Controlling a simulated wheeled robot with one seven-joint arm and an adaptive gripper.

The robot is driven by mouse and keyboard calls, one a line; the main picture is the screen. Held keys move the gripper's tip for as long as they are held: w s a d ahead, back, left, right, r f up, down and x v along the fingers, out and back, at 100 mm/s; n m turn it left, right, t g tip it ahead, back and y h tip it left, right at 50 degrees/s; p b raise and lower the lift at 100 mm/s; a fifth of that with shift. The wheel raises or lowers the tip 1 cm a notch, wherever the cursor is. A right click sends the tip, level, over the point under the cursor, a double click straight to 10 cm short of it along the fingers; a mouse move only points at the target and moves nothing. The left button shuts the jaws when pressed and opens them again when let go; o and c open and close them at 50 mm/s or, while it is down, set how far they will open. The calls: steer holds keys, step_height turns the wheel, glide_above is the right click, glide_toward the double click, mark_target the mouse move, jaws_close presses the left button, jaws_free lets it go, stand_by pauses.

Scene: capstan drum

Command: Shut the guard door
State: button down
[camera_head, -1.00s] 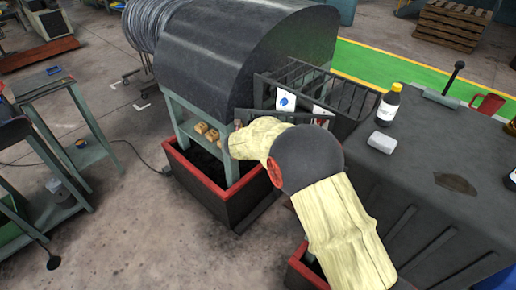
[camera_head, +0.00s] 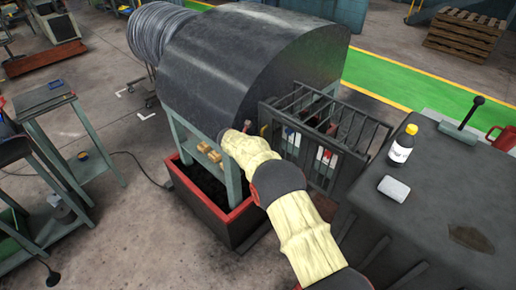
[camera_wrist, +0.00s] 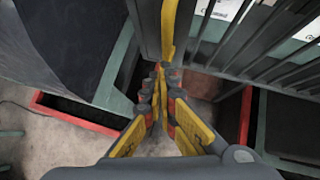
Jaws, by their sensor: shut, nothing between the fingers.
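The guard door (camera_head: 306,152) is a dark barred panel at the right front of the big dark drum cover (camera_head: 225,65). In the head view my sleeved arm partly hides the gripper.
A red-rimmed tray (camera_head: 212,215) lies under the drum frame. A green-grey stand (camera_head: 55,150) is at the left, with open floor between.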

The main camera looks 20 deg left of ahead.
steer(key=shift+w+d+r, duration=0.1)
steer(key=shift+w+d, duration=0.05)
steer(key=shift+w, duration=0.4)
steer(key=shift+w+d+r, duration=0.1)
steer(key=shift+w, duration=0.4)
steer(key=shift+w+r, duration=0.15)
steer(key=shift+r, duration=0.05)
steer(key=shift+d+f, duration=0.1)
